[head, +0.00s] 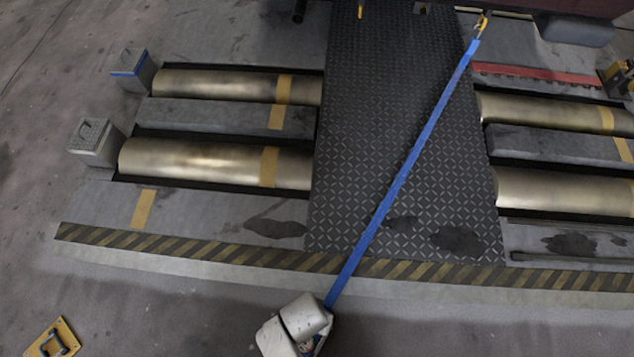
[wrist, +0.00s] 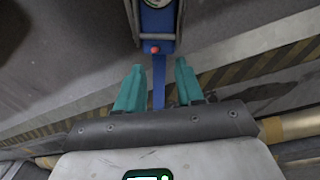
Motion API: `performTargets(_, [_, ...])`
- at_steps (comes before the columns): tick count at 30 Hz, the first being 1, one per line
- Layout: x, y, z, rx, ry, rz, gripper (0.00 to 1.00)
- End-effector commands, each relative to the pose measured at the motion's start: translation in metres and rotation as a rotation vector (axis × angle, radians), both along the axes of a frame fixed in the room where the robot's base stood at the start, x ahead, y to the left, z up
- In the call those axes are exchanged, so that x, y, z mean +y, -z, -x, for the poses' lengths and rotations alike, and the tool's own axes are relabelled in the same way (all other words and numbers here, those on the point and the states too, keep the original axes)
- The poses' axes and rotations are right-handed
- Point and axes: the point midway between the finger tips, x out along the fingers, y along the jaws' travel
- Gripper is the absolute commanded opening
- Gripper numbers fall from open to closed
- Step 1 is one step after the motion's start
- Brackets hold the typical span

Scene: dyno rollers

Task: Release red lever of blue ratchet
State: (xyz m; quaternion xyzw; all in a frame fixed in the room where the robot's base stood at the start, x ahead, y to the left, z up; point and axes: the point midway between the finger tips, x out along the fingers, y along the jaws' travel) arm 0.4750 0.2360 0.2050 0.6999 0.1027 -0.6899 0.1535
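The blue ratchet (wrist: 158,22) shows at the top of the wrist view, with a grey metal frame and a round part at the picture's edge. A small red tip (wrist: 154,49), which looks like the red lever's end, sits at its near end. My gripper (wrist: 159,66) is open; its two teal fingers stand apart on either side of the strap, just short of the red tip, with nothing clearly gripped. In the head view the blue strap (head: 400,180) runs taut from a yellow hook down to my white wrist (head: 295,325), which hides most of the ratchet.
Metal rollers (head: 215,160) lie in the floor on both sides of a dark tread plate (head: 400,120). A striped edge (head: 200,247) crosses in front. A yellow floor anchor (head: 53,340) is at the lower left. The concrete at the lower right is clear.

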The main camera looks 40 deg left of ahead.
Motion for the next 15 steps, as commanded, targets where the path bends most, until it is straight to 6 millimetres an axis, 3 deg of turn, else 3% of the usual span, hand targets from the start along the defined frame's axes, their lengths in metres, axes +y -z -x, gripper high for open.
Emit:
performTargets(6, [-0.003,0.046,-0.001,0.001,-0.002,0.0,0.37])
performTargets(15, [-0.005,0.087,-0.002,0.0,-0.002,-0.001,0.37])
